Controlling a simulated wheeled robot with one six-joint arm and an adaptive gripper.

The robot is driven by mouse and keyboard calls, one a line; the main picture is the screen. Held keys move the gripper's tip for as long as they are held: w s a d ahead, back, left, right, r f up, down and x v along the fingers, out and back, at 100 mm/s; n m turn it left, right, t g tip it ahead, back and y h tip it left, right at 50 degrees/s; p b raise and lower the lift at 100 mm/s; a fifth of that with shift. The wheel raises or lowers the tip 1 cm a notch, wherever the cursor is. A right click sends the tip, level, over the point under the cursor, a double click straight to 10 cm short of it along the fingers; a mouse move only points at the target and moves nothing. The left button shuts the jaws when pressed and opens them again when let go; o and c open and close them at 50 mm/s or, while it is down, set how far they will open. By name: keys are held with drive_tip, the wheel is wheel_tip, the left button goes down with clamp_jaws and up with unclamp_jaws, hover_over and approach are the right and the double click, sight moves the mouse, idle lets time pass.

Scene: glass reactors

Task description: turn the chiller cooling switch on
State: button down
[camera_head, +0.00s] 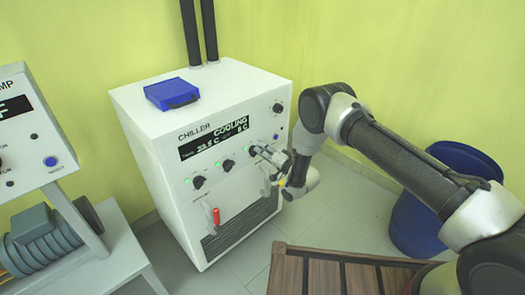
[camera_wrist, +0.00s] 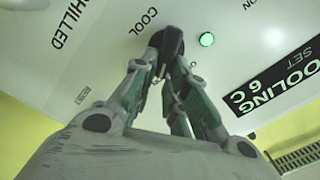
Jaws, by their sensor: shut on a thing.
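The white chiller (camera_head: 165,130) stands against the wall, its dark display (camera_head: 214,138) lit and showing the word COOLING. In the wrist view a black switch knob (camera_wrist: 168,40) sits beside the label COOL, with a lit green lamp (camera_wrist: 206,39) just right of it. My gripper (camera_head: 262,152) is at the chiller's front panel, right of and below the display. In the wrist view its fingertips (camera_wrist: 165,65) are closed around the black knob. The fingers partly hide the knob, so its exact angle is hard to tell.
Two more black knobs (camera_head: 198,182) (camera_head: 228,165) with green lamps lie left of my gripper. A red-handled valve (camera_head: 216,216) is below them. A blue case (camera_head: 172,94) lies on the chiller. Blue drums (camera_head: 425,225) and a slatted wooden surface (camera_head: 325,272) are at right.

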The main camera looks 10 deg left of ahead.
drive_tip(key=c, duration=1.4)
unclamp_jaws()
drive_tip(key=shift+d, duration=0.1)
drive_tip(key=v, duration=1.2)
